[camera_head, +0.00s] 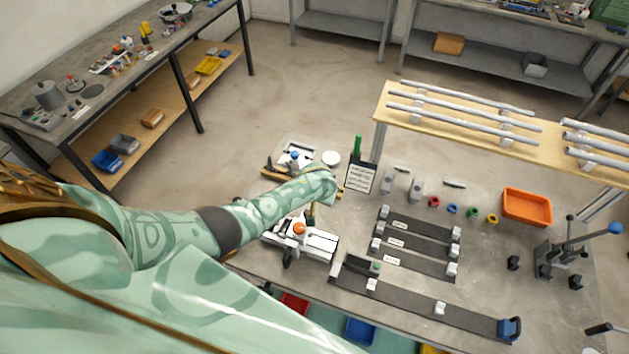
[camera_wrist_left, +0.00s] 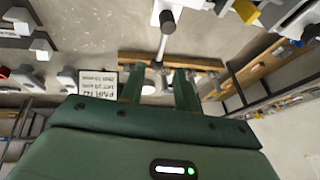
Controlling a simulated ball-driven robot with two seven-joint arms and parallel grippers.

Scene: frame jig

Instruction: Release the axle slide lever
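My left arm reaches in from the left in the head view, over a white-and-grey fixture with an orange knob (camera_head: 299,229). A metal lever rod with a dark end (camera_wrist_left: 166,20) shows beyond the fingertips, in line with the gap; contact is not visible. I cannot tell for certain which lever is the axle slide lever. My right gripper is not in view.
A second fixture with a blue knob (camera_head: 295,155) and a white disc (camera_head: 331,158) stand behind the arm. A sign board (camera_head: 361,177) is right of the wrist. Dark rails (camera_head: 415,245), an orange bin (camera_head: 526,207) and a press with a blue handle (camera_head: 602,231) lie farther right.

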